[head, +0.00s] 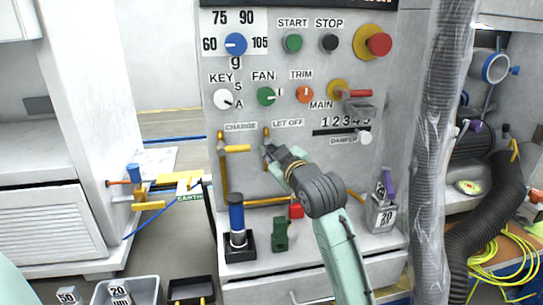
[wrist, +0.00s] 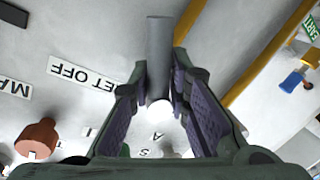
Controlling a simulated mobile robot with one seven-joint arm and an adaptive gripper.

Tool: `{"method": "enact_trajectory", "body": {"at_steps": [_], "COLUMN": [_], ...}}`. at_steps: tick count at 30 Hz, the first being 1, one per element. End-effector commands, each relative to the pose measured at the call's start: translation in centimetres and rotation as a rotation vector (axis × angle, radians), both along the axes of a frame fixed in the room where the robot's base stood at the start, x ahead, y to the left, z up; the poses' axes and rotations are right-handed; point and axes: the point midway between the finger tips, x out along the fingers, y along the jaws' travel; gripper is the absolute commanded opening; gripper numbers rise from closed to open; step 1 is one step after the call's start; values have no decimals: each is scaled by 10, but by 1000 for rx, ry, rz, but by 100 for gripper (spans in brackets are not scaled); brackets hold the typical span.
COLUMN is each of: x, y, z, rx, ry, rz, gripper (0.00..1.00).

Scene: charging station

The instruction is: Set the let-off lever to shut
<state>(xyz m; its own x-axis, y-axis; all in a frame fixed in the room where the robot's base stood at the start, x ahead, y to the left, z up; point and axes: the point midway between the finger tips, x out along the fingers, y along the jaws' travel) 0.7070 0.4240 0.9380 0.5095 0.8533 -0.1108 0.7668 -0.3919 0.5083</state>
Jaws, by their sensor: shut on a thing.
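The let-off lever is a grey bar (wrist: 159,50) in the wrist view, standing between my two finger pads. In the head view its yellow valve top (head: 266,132) shows beside the LET OFF label (head: 288,123), and my gripper (head: 271,153) covers most of the handle. My gripper is shut on the lever. The LET OFF label also shows upside down in the wrist view (wrist: 81,77). The lever's exact angle is hard to tell behind my fingers.
The charge lever (head: 237,149), with a yellow handle, sticks out close to the left. Knobs and a damper slider (head: 364,137) sit on the panel above and to the right. A blue-handled tool (head: 237,213) and a green block (head: 281,234) stand on the shelf below.

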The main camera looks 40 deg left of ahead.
Motion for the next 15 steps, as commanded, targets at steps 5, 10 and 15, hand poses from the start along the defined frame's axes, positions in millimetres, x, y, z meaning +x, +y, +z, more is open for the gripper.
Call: {"method": "enact_trajectory", "body": {"at_steps": [5, 10, 15], "x": [3, 5, 5], "y": [-4, -6, -6], "z": [12, 14, 17], "rx": [-93, -199, -303], "ry": [-147, -270, -393], "rz": [-7, -7, -6], "gripper": [0, 0, 0]}}
